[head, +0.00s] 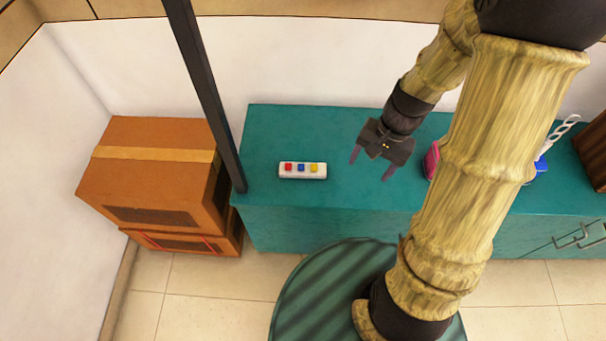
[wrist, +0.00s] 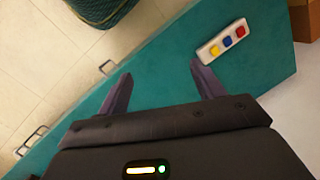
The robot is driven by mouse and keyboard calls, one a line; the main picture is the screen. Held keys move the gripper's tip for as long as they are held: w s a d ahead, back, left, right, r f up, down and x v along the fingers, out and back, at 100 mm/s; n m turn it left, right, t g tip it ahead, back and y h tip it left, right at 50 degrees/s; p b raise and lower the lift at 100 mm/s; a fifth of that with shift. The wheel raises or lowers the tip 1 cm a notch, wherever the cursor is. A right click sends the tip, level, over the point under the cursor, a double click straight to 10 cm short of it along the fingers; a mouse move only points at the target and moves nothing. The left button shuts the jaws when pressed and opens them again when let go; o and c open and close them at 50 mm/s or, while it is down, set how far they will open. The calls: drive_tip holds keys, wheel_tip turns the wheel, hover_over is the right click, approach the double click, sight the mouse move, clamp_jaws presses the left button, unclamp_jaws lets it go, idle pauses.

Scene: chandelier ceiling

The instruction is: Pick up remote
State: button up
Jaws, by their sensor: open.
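The remote (head: 303,175) is a small white bar with red, blue and yellow buttons. It lies flat on the left part of the teal cabinet top (head: 270,130). My gripper (head: 372,169) is above the cabinet to the right of the remote, open and empty. In the wrist view the remote (wrist: 222,44) lies beyond the right fingertip, outside the space between the two fingers (wrist: 160,82). The gripper and remote are apart.
Stacked cardboard boxes (head: 150,170) stand left of the cabinet. A dark post (head: 205,90) rises near its left end. A pink object (head: 431,161) and a blue item (head: 541,165) sit to the right, partly hidden by my arm. The top around the remote is clear.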

drive_tip(key=w+a+f+m+g+y, duration=0.2)
drive_tip(key=w+f+m+y, duration=0.35)
drive_tip(key=f+m, duration=0.2)
drive_tip(key=m+t+y, duration=0.3)
drive_tip(key=m+y, duration=0.2)
approach(317, 168)
drive_tip(key=shift+s+d+f, duration=0.1)
drive_tip(key=shift+d+f, duration=0.05)
drive_tip(key=shift+d, duration=0.1)
drive_tip(key=shift+w+d+f+m+y, duration=0.1)
drive_tip(key=shift+w+f+m+y, duration=0.1)
drive_tip(key=shift+w+m+y, duration=0.2)
drive_tip(key=shift+x, duration=3.45)
drive_tip(key=x, duration=0.5)
drive_tip(key=shift+f+b, duration=0.2)
drive_tip(key=shift+b, duration=0.2)
